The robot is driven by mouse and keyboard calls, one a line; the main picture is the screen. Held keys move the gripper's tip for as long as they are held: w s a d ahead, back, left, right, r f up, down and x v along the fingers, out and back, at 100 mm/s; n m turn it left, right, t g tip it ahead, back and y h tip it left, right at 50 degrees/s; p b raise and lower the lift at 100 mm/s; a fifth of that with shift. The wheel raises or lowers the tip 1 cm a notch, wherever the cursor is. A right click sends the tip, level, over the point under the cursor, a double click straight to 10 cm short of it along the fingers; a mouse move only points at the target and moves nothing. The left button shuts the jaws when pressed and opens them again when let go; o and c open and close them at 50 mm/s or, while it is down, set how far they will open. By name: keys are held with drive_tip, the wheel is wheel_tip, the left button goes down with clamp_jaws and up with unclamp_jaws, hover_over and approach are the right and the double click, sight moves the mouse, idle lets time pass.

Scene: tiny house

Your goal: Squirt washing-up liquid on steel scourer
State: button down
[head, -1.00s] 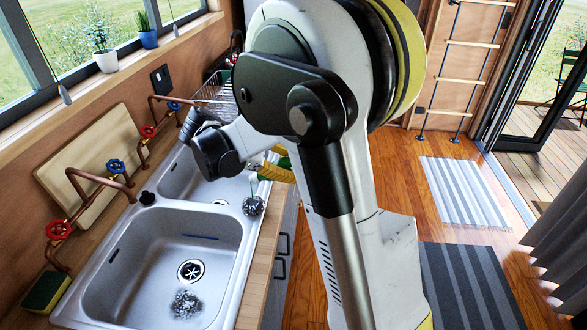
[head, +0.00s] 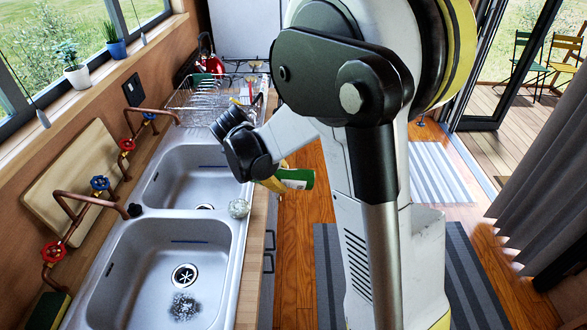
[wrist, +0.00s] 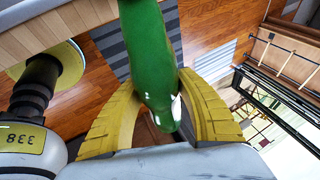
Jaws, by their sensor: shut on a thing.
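A green bottle (head: 297,179), the likely washing-up liquid, is held tilted, nearly level, by my gripper (head: 273,182) over the right side of the counter edge and floor. In the wrist view the bottle (wrist: 152,45) lies between the two yellow fingers of my gripper (wrist: 157,85), which are shut on it. A shiny steel scourer (head: 239,208) sits on the sink's right rim, below and left of the bottle, apart from it. A second grey, wiry patch (head: 183,307) lies in the near basin by the drain.
Copper taps (head: 70,210) rise along the sink's left side. A wire dish rack (head: 205,97) stands beyond the sink. A green and yellow sponge (head: 50,310) lies at lower left. The narrow wooden counter edge (head: 257,240) is clear; open floor lies to the right.

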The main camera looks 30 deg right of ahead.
drive_tip(key=t+y, duration=0.1)
drive_tip(key=w+a+y+p, duration=0.1)
drive_tip(key=shift+f+m+t+y, duration=0.3)
drive_tip(key=shift+t+y, duration=0.1)
drive_tip(key=shift+w+a+f+m+t+y, duration=0.15)
drive_tip(key=shift+a+f+t+y, duration=0.15)
drive_tip(key=shift+y, duration=0.25)
drive_tip(key=shift+w+a+f+m+t+y, duration=0.2)
drive_tip(key=shift+t+y, duration=0.2)
drive_tip(key=shift+y, duration=0.15)
drive_tip(key=w+a+t+y+b, duration=0.1)
drive_tip(key=a+y+b, duration=0.1)
drive_tip(key=b, duration=0.1)
drive_tip(key=w+a+m+t+y+b, duration=0.1)
drive_tip(key=w+a+t+y+b, duration=0.1)
drive_tip(key=a+b, duration=0.1)
drive_tip(key=w+a+t+y+b, duration=0.2)
drive_tip(key=b, duration=0.1)
drive_tip(key=shift+a+m+y, duration=0.25)
drive_tip(key=shift+y, duration=0.15)
drive_tip(key=shift+w+a+r+t+y+b, duration=0.5)
drive_tip(key=shift+a+t+y+b, duration=0.15)
drive_tip(key=shift+b, duration=0.25)
drive_tip(key=shift+a, duration=0.1)
